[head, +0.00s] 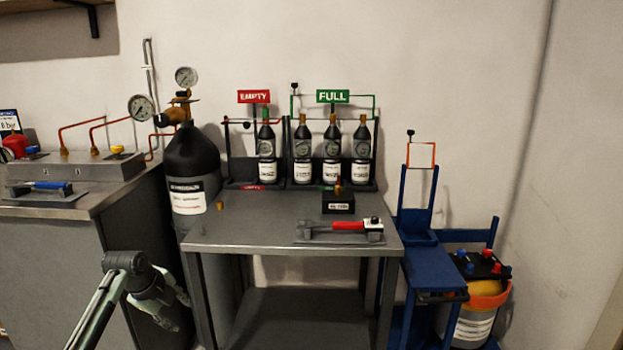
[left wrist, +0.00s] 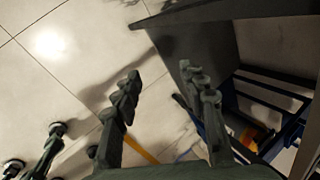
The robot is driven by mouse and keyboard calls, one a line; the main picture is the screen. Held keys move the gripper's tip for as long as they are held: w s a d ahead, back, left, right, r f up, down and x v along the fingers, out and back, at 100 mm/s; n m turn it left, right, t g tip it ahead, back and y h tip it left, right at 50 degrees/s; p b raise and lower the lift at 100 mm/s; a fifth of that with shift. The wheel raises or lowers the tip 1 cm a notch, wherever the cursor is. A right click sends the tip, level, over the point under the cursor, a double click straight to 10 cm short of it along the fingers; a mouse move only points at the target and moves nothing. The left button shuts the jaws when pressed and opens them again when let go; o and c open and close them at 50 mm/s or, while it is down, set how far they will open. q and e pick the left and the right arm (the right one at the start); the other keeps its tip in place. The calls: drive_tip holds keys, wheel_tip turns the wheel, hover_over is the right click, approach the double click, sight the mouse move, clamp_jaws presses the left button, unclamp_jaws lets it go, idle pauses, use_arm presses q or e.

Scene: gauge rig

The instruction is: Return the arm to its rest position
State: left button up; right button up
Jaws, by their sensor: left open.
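My left arm comes in from the lower left in the head view. Its gripper (head: 172,306) hangs in front of the gap between the grey cabinet and the steel table, below the level of the table top. In the left wrist view the gripper (left wrist: 165,95) has its two fingers spread apart with nothing between them, over the tiled floor. It touches nothing that I can see.
Bottles stand in racks behind. A blue cart (head: 430,262) stands at the right.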

use_arm(q)
drive_tip(key=w+a+r+n+t+y, duration=0.55)
drive_tip(key=w+a+r+n, duration=0.35)
drive_tip(key=n, duration=1.1)
drive_tip(key=s+d+f+g+h, duration=0.15)
drive_tip(key=s+d+f, duration=0.25)
drive_tip(key=s+f, duration=0.85)
drive_tip(key=s+d+f+g+h, duration=0.1)
drive_tip(key=s+d+f+g, duration=0.15)
drive_tip(key=s+f, duration=0.95)
drive_tip(key=s+d+f+g, duration=0.2)
drive_tip(key=s+f, duration=0.6)
drive_tip(key=s, duration=0.4)
drive_tip(key=s+d+f+g, duration=0.2)
drive_tip(key=s+d+f, duration=0.2)
drive_tip(key=s+f, duration=0.5)
drive_tip(key=s, duration=0.4)
drive_tip(key=shift+s+d+f+h, duration=0.15)
drive_tip(key=shift+s+d+h, duration=0.1)
drive_tip(key=shift+h, duration=0.15)
